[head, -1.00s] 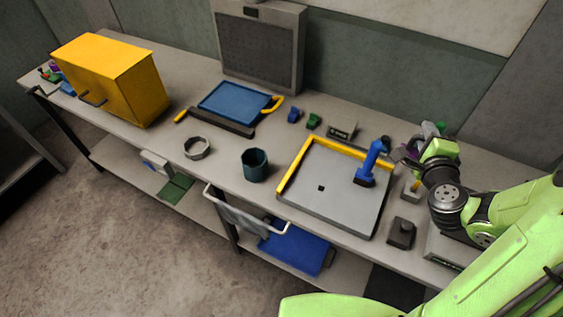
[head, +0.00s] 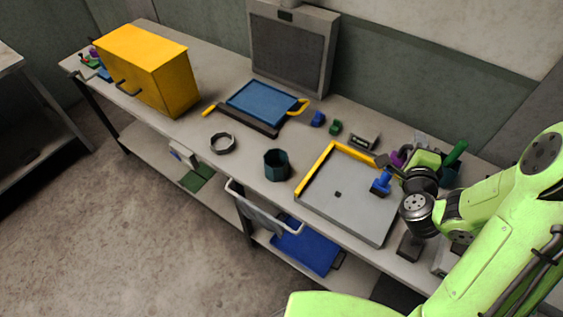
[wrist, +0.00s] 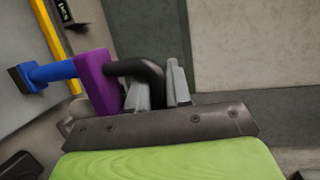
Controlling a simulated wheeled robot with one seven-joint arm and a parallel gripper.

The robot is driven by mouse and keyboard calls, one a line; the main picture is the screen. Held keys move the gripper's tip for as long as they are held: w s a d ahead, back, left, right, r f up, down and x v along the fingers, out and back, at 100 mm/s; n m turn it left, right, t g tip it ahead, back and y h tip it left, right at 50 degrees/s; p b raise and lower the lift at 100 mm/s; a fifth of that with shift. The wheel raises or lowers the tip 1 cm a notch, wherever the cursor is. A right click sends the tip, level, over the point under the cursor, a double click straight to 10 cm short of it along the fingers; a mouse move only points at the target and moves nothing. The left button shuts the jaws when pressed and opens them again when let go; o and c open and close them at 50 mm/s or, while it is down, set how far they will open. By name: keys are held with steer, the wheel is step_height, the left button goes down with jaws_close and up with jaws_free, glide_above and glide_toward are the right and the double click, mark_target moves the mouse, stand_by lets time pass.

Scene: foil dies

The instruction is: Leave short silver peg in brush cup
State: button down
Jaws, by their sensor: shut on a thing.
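My gripper (wrist: 158,82) is shut on the black bent handle of a purple block (wrist: 97,82). The purple block also shows in the head view (head: 398,158), beside the blue tool. In the wrist view the blue tool (wrist: 52,72) appears right beside the purple block; I cannot tell whether they touch. A dark teal cup (head: 277,166) stands on the bench left of the grey tray. A second dark teal holder (head: 449,178), with a green rod (head: 457,152) in it, is partly hidden behind my arm. I cannot tell which is the brush cup. I cannot make out a short silver peg.
The grey tray (head: 345,205) with yellow edges lies between the left cup and my arm. A grey ring (head: 222,143), a blue board (head: 262,103) and a yellow cabinet (head: 150,70) stand farther left. Small blue (head: 318,118) and green (head: 336,127) blocks lie behind the tray.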

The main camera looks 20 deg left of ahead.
mark_target(405, 145)
steer(key=shift+w+a+r+p, duration=0.1)
steer(key=shift+w+a+p, duration=0.05)
steer(key=shift+a+p, duration=0.55)
steer(key=shift+w+a+r+p, duration=0.1)
steer(key=shift+a+p, duration=0.55)
steer(key=shift+p, duration=0.05)
steer(key=shift+a+f, duration=0.1)
steer(key=shift+a, duration=0.1)
steer(key=shift+a, duration=0.1)
steer(key=shift+w+a+p, duration=0.15)
steer(key=shift+a+p, duration=0.4)
steer(key=shift+p, duration=0.35)
steer(key=w+a+p, duration=0.1)
steer(key=w+a, duration=0.1)
steer(key=a, duration=1.3)
steer(key=shift+w+a+p, duration=0.2)
steer(key=shift+a+p, duration=0.15)
steer(key=shift+p, duration=0.05)
